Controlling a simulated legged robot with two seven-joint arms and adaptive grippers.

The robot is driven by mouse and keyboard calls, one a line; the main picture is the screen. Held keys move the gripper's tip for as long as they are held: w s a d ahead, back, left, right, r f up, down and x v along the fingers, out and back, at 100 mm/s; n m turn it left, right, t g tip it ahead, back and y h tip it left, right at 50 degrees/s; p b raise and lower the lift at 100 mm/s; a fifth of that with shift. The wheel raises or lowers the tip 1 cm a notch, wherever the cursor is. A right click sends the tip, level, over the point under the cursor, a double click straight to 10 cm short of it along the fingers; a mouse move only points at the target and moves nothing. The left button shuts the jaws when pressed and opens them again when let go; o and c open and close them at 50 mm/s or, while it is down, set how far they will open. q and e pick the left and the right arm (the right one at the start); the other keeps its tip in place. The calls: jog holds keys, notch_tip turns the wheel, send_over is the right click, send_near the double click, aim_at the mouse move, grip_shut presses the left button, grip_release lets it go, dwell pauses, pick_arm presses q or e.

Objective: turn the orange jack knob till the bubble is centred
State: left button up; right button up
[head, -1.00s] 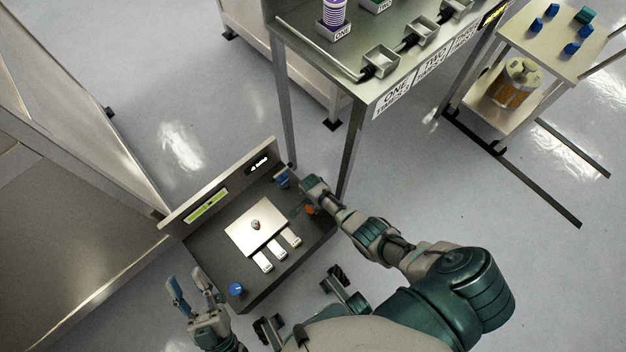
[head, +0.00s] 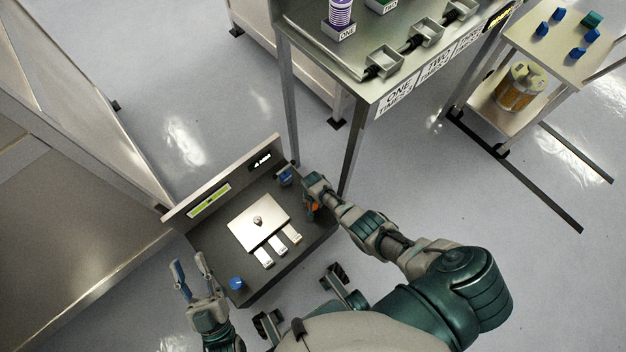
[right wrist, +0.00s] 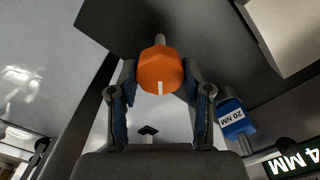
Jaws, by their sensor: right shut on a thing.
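The orange jack knob (right wrist: 160,66) with a white mark fills the space between the fingertips of my right gripper (right wrist: 160,82) in the right wrist view. The gripper is shut on it. In the head view the knob (head: 314,204) is partly hidden by my right gripper, at the right side of the dark bench unit (head: 205,250). The yellow-green bubble level (head: 208,201) is on the unit's upright back panel; the bubble's exact place is too small to tell. My left gripper (head: 190,266) is open and empty, left of the unit's front corner.
A blue knob (head: 237,284) sits at the unit's front left. Another blue part (right wrist: 231,118), marked 20 NM, is close beside my right gripper. A display (right wrist: 300,162) reads 4 MM. A metal plate (head: 250,232) lies mid-unit. A table leg (head: 352,155) stands behind my right gripper.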

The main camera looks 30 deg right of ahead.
jog(key=shift+a, duration=0.2)
jog(key=o, duration=1.1)
jog(key=shift+o, duration=0.3)
jog(key=shift+d+r, duration=0.1)
jog(key=shift+r, duration=0.1)
notch_tip(320, 180, up, 12)
jog(key=shift+f, duration=0.25)
